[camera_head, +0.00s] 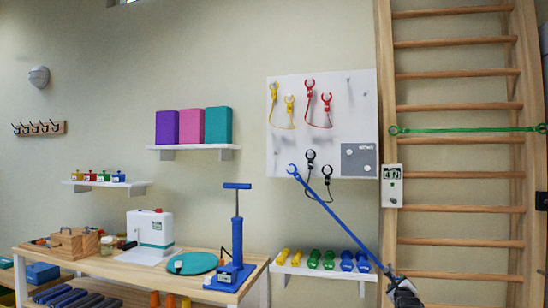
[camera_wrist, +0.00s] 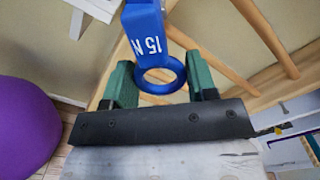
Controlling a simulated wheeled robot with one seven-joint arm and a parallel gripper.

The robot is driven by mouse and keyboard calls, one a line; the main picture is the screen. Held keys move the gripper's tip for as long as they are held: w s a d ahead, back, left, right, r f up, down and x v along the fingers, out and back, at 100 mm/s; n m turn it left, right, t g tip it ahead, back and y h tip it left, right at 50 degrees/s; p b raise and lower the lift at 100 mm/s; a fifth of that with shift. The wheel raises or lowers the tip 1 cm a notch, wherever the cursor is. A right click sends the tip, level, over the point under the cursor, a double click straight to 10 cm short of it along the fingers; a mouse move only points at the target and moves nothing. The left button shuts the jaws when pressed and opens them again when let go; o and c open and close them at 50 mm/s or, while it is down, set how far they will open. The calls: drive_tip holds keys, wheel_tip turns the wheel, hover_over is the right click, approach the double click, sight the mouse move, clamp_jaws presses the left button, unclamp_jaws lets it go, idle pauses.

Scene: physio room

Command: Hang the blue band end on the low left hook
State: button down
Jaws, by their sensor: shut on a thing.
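The blue band (camera_head: 338,220) runs taut and slanting from the lower left of the white hook board (camera_head: 348,103) down right to my gripper (camera_head: 393,277). Its far end ring (camera_head: 292,169) is at the board's lower left; the hook behind it is too small to make out. In the wrist view my gripper (camera_wrist: 161,78) has its green fingers on either side of the near end's blue ring (camera_wrist: 160,78), shut on it. The blue strap above the ring reads "15 N". My gripper is low, right of the board and in front of the wooden wall bars (camera_head: 460,240).
Black (camera_head: 311,156), yellow (camera_head: 273,92) and red (camera_head: 310,86) bands hang on the board. A dumbbell shelf (camera_head: 318,271) is below it. A green band (camera_head: 465,130) spans the wall bars, beside a small gauge box (camera_head: 392,186). A purple ball (camera_wrist: 25,125) is left in the wrist view.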

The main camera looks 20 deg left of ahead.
sight(391, 267)
drive_tip(key=w, duration=1)
drive_tip(key=shift+w, duration=0.2)
idle(0.7)
drive_tip(key=shift+w+f, duration=0.1)
drive_tip(key=shift+w, duration=2.25)
idle(0.9)
drive_tip(key=shift+a+r, duration=0.25)
drive_tip(key=shift+r, duration=0.05)
idle(0.4)
drive_tip(key=shift+c, duration=0.9)
unclamp_jaws()
drive_tip(key=s, duration=0.8)
